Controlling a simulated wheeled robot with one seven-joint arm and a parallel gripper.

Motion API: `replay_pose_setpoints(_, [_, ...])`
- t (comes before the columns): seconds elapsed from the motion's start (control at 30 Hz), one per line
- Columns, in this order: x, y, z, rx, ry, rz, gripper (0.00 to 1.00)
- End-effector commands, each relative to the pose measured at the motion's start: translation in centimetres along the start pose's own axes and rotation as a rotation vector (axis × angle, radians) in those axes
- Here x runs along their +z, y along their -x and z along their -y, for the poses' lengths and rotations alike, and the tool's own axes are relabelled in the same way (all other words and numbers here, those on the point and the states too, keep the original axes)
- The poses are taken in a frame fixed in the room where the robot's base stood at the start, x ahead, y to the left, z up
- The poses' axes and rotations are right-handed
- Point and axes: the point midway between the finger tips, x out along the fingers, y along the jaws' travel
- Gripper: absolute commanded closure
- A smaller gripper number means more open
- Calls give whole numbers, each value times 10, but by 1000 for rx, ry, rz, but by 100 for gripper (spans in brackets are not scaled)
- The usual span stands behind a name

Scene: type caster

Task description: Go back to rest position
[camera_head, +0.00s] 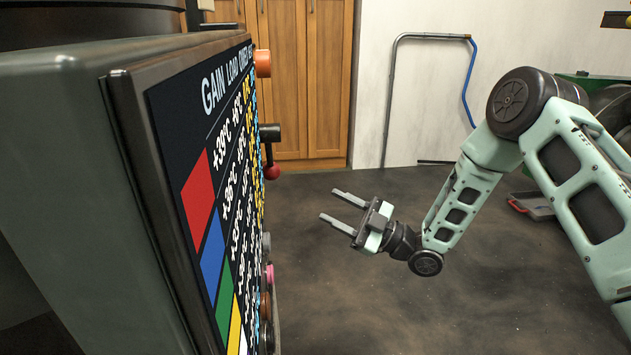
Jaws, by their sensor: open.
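My gripper (343,212) is in the middle of the head view, at the end of my pale green arm, which reaches in from the right. Its two grey fingers are apart, point left and hold nothing. It is in the air over the dark floor, to the right of a large machine panel (172,185) and apart from it in the picture.
The panel fills the left side, with a printed chart, an orange knob (263,63), a lever with a red ball (271,172) and several low knobs on its face. Wooden cabinet doors (305,80) and a bent metal-and-blue rail (392,95) stand behind. A red-edged tray (535,206) lies at the right. The middle floor (400,310) is clear.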

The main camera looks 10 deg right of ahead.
Motion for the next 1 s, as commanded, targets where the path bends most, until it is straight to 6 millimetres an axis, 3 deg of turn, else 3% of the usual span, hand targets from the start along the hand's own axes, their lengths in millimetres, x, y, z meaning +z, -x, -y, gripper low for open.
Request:
replay_pose_setpoints(0.2, [-10, -60, 12, -137, -34, 336, 55])
replay_pose_setpoints(0.3, [-18, -73, 21, -179, -73, 537, 55])
replay_pose_setpoints(0.43, [-37, -74, 36, -209, -143, 799, 55])
replay_pose_setpoints(0.67, [-102, -36, 72, -205, -312, 1246, 55])
replay_pose_setpoints(1.0, [-228, 57, 138, -167, -596, 1764, 55])
